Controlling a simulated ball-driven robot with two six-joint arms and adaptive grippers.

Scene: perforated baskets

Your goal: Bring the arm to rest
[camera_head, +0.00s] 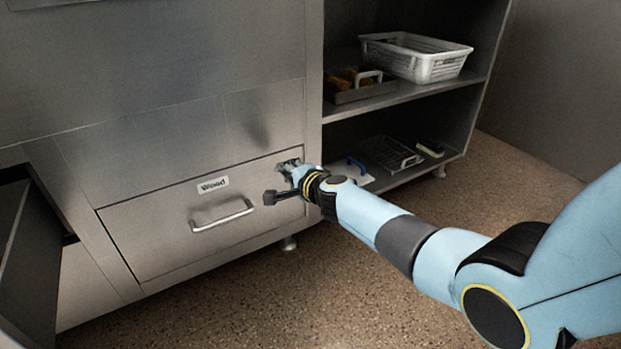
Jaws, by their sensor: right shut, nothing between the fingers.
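My right arm, light blue with grey and black joints, reaches in from the right edge of the head view. My right gripper (287,170) is shut and empty, in front of the upper right corner of the drawer (150,235) labelled "Wood". The drawer's handle (222,215) is to the left of and below the gripper, apart from it. The drawer front looks flush with the cabinet. I cannot tell whether the gripper touches the metal. My left gripper is not in view.
An open shelf unit stands right of the drawer. A white perforated basket (436,67) and a grey caddy (362,94) are on its upper shelf. A wire tray (385,150) and a small box (430,148) lie lower. A dark panel (30,265) juts out at left. The speckled floor is clear.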

